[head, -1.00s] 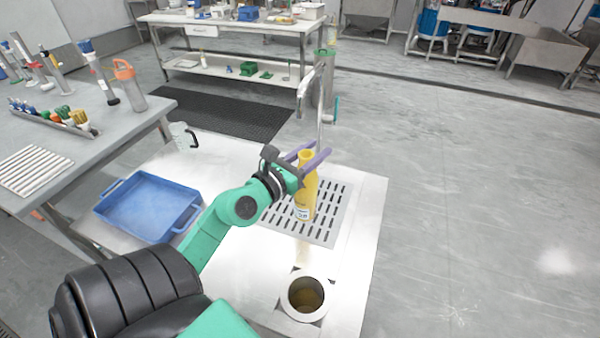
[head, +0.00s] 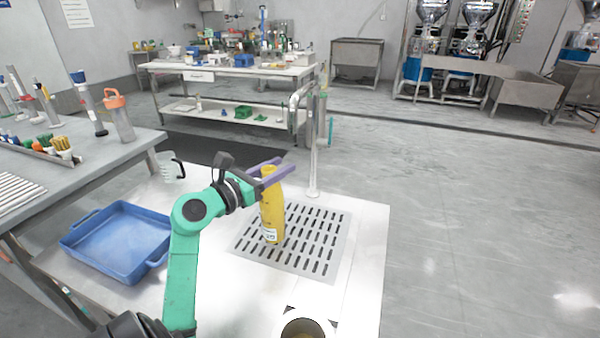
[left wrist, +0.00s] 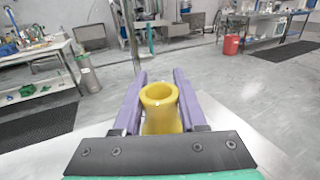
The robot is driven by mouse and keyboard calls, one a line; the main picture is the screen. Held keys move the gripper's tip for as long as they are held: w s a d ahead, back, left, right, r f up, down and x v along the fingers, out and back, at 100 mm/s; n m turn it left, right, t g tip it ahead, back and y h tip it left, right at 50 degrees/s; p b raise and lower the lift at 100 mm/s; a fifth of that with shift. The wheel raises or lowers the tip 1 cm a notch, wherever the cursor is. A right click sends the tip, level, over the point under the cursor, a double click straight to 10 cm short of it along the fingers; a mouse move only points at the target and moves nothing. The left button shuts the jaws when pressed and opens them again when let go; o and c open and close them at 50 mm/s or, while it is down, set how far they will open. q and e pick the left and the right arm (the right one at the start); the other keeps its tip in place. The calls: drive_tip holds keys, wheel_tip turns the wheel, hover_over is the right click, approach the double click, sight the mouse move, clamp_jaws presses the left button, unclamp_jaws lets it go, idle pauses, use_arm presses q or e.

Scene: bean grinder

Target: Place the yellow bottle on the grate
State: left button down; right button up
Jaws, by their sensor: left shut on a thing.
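The yellow bottle (head: 272,212) is upright at the left part of the slotted metal grate (head: 325,262) in the head view. Its base appears at the grate, but I cannot tell whether it touches. My left gripper (head: 272,170) is shut on the bottle near its top. In the left wrist view the bottle's open mouth (left wrist: 159,93) shows between the two purple fingers of the gripper (left wrist: 158,88). My right gripper is not in view.
A blue tray (head: 118,243) lies on the table left of my arm. A clear cup with a black handle (head: 170,167) stands behind it. A round opening (head: 303,328) is in front of the grate. A metal tap post (head: 314,150) rises behind the grate.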

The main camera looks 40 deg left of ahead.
use_arm(q)
drive_tip(key=w+f, duration=0.3)
drive_tip(key=w, duration=0.5)
drive_tip(key=shift+d+f, duration=0.25)
drive_tip(key=shift+s+f, duration=0.1)
drive_tip(key=shift+f, duration=0.1)
drive_tip(key=shift+c, duration=2.3)
unclamp_jaws()
drive_tip(key=shift+r, duration=0.15)
